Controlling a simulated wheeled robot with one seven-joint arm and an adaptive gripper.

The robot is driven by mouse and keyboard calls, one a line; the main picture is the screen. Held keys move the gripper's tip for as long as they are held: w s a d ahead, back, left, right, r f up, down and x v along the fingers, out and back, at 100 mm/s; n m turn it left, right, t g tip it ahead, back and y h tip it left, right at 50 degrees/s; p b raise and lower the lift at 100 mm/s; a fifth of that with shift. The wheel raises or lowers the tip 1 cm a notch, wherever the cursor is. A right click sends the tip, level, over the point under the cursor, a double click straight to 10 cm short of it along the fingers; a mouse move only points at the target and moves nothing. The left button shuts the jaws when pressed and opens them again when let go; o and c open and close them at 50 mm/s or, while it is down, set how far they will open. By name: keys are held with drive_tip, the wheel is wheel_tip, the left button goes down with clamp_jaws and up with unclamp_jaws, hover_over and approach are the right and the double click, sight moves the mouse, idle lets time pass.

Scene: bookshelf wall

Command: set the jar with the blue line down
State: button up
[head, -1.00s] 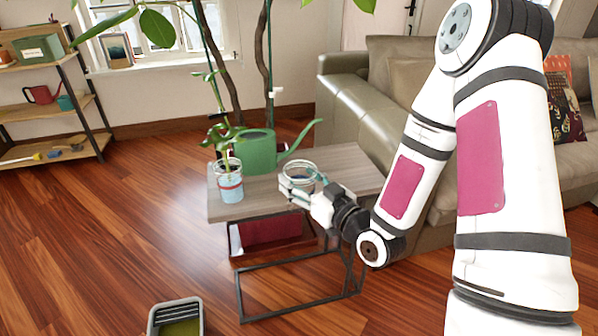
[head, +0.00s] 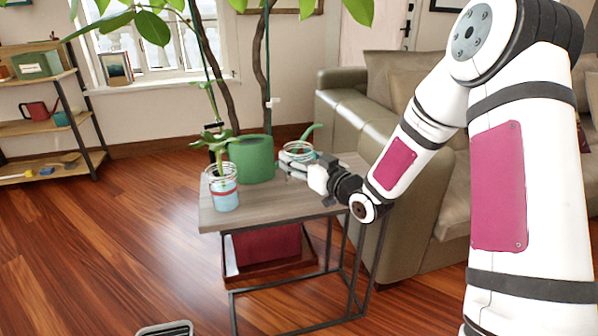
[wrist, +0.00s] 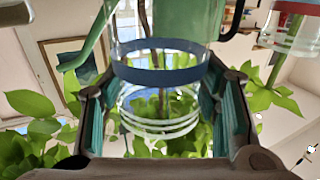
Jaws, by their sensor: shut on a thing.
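The jar with the blue line (wrist: 160,74) is clear glass with a blue band. It sits between the fingers of my gripper (head: 291,170), which is shut on it. In the wrist view the jar appears upside down in the middle. In the head view the jar (head: 298,150) is at the far side of the side table (head: 280,196), right of the green watering can. My gripper partly covers its lower part, so I cannot tell whether its base touches the table.
A jar with a red line (head: 223,190), holding bluish liquid and a plant cutting, stands at the table's left front corner. The green watering can (head: 252,160) stands close to the held jar. A sofa (head: 385,130) is at the right. The table's front middle is clear.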

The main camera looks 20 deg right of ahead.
drive_tip(key=shift+w+d, duration=0.1)
drive_tip(key=shift+w, duration=0.45)
drive_tip(key=shift+f+b, duration=0.95)
drive_tip(key=shift+f, duration=0.8)
drive_tip(key=shift+f, duration=0.1)
drive_tip(key=shift+f, duration=0.15)
drive_tip(key=o, duration=1.1)
drive_tip(key=shift+o, duration=0.2)
drive_tip(key=shift+r, duration=0.2)
